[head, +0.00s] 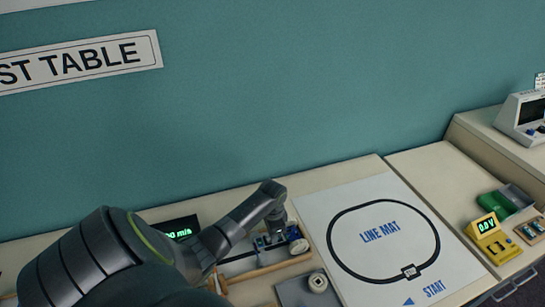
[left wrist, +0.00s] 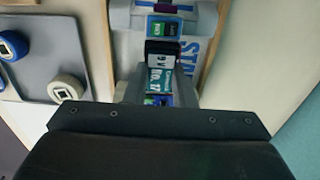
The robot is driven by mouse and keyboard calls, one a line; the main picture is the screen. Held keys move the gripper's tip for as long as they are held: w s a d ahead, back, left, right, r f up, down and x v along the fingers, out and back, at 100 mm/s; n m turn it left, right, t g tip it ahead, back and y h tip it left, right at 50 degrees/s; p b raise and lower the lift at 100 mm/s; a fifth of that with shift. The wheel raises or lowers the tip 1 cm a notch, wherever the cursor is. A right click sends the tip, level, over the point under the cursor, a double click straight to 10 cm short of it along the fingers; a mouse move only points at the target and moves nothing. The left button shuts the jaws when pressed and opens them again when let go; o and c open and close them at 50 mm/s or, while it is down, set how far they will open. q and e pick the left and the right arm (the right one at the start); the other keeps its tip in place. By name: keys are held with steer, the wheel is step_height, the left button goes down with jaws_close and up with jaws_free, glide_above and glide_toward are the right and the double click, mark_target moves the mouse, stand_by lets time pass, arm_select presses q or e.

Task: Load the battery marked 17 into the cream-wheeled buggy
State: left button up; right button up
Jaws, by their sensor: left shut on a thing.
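My left gripper (left wrist: 158,92) is shut on a battery (left wrist: 160,72) with a black 9V end and a teal-and-white label. The label's number is too small to read surely. In the head view my left gripper (head: 276,218) is low over a blue buggy (head: 264,242). My right gripper is not in view.
A grey tray (head: 294,292) holds a cream wheel (head: 318,283); the left wrist view also shows blue wheels (left wrist: 13,45) there. A wooden rail (head: 262,270) runs in front of the buggy. The line mat (head: 345,215) lies clear to the right, before a yellow meter (head: 490,240).

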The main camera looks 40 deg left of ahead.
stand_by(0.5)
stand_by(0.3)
arm_select(q)
steer(key=o, duration=1.5)
steer(key=shift+c, duration=0.2)
step_height(320, 180, up, 6)
steer(key=p, duration=0.7)
steer(key=shift+f, duration=0.1)
